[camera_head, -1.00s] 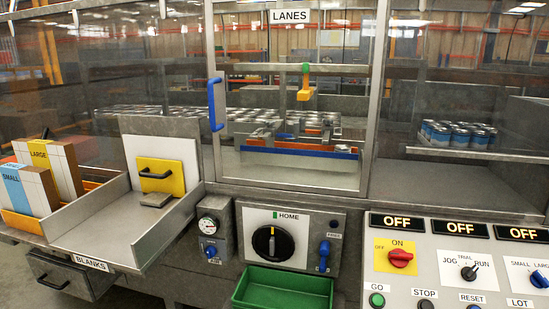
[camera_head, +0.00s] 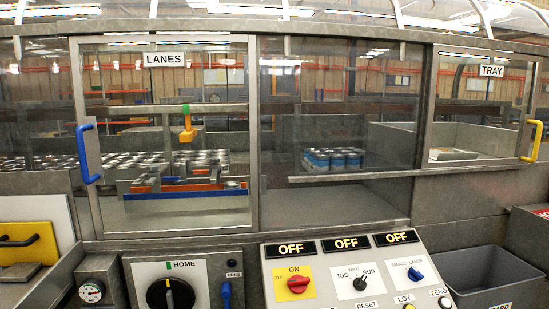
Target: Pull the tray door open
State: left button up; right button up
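The tray door (camera_head: 474,110) is a framed clear panel labelled TRAY at the right of the machine. It looks shut in its frame. Its yellow handle (camera_head: 531,141) is upright on the door's right side. Through the panel I see a pale flat stack (camera_head: 453,154) inside. Neither of my grippers shows in the head view.
The LANES door (camera_head: 165,130) with a blue handle (camera_head: 88,153) is at the left and looks shut. A control panel (camera_head: 340,275) with several OFF displays juts out at the front middle. A grey bin (camera_head: 490,280) stands below the tray door.

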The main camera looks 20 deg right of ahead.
aim_at(484, 70)
jog(key=z, duration=1.95)
jog(key=i+l+u, duration=0.1)
jog(key=i+l, duration=0.4)
jog(key=l, duration=0.1)
